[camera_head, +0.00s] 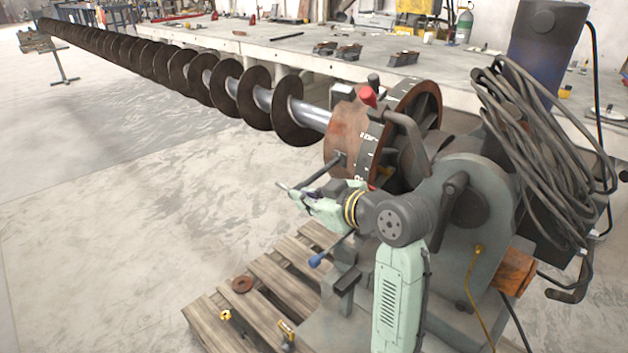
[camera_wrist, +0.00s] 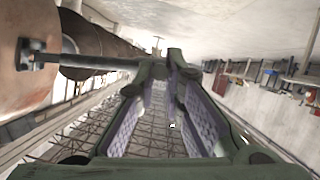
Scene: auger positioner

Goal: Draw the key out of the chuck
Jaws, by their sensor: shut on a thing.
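The chuck (camera_head: 345,140) is a rusty round drum at the near end of the auger, and its curved side fills the upper left of the wrist view (camera_wrist: 12,90). The key (camera_head: 322,172) is a dark bar reaching from a square fitting on the chuck's side toward my gripper. In the wrist view the key (camera_wrist: 95,61) runs from the chuck to the fingertips. My gripper (camera_head: 297,192), pale green, is shut on the key's outer end; it also shows in the wrist view (camera_wrist: 160,68). The fingers partly hide that end, and how deep the key sits cannot be told.
The long auger (camera_head: 190,70) extends to the far left. A wooden pallet (camera_head: 265,275) with small parts lies below my arm. A blue-tipped lever (camera_head: 320,260) sticks out under the wrist. A workbench (camera_head: 285,48) stands behind. The floor at left is clear.

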